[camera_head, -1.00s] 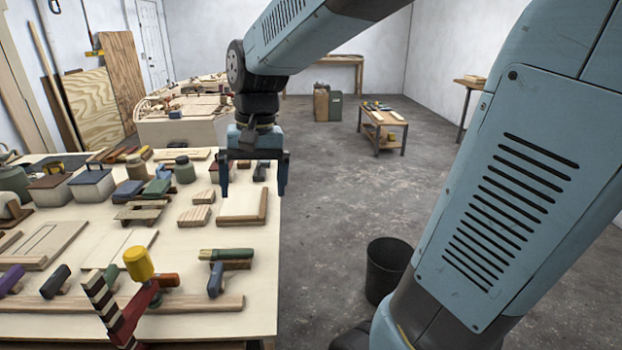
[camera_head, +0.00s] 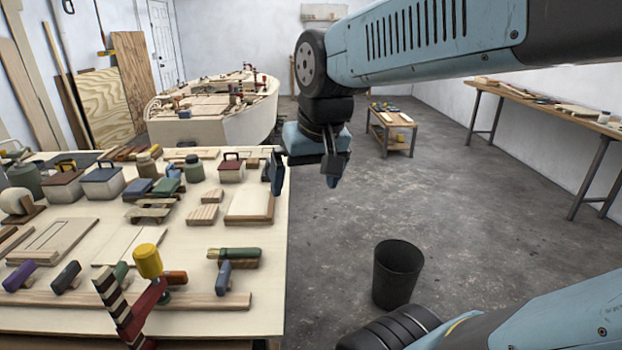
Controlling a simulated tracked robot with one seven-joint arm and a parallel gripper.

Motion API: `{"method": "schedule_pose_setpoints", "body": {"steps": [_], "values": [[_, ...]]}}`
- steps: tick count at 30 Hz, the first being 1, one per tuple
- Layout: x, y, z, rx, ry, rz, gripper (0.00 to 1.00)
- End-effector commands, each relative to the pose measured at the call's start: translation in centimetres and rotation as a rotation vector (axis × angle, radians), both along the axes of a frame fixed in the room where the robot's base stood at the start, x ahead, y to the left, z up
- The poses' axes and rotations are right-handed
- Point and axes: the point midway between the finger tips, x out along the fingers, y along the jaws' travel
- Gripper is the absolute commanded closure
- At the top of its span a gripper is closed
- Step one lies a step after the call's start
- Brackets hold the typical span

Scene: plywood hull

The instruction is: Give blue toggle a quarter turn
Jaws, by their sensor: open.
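A blue-grey toggle (camera_head: 223,278) stands upright on a long wooden strip (camera_head: 120,300) near the front right of the workbench. A brush with a green handle (camera_head: 234,254) lies just behind it. Other toggles sit along the same strip: a purple one (camera_head: 18,277), a dark one (camera_head: 66,277) and a green one (camera_head: 121,270), partly hidden by a yellow-topped clamp. My gripper (camera_head: 305,186) is open and empty, pointing down at the bench's right edge, behind and to the right of the blue toggle and well apart from it.
The red clamp with a yellow knob (camera_head: 147,260) rises at the bench's front. Wooden blocks (camera_head: 203,214), boxes and jars crowd the back and left. A black bin (camera_head: 397,273) stands on the floor at right. A boat hull (camera_head: 220,125) stands behind.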

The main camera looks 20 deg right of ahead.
Motion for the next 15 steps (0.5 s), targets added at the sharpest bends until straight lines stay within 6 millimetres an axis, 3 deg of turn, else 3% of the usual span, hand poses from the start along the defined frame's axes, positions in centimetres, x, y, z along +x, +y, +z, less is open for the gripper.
{"method": "schedule_pose_setpoints", "body": {"steps": [15], "values": [[-2.2, -1.5, 0.3, -0.048, -0.104, 0.039, 0.00]]}}
